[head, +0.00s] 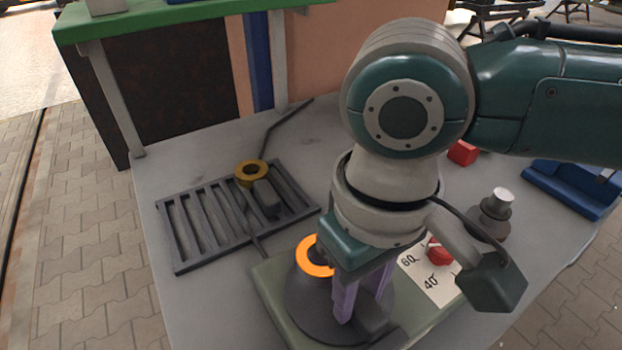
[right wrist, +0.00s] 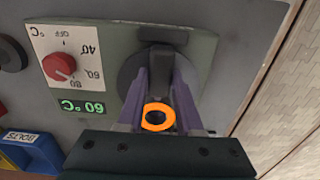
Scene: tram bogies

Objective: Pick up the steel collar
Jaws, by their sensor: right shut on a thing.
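The steel collar (head: 309,263), a ring glowing orange with a dark grey block (head: 373,319) beside it, is at the round dark plate (head: 302,309) of the heater. It also shows in the right wrist view (right wrist: 146,116), where its block (right wrist: 160,55) lies beyond the ring. My right gripper (head: 352,305) points down with its purple fingers shut on the collar's dark part; the fingertips (right wrist: 160,80) flank it in the right wrist view. Whether the collar touches the plate is hidden. My left gripper is not in view.
A slatted grey rack (head: 180,262) holds a brass ring with a block (head: 243,181). The heater has a red dial (right wrist: 59,67) and a green "60 °C" display (right wrist: 82,106). A stepped grey piece (head: 490,222), a red object (head: 462,152) and a blue bin (head: 570,190) are at the right.

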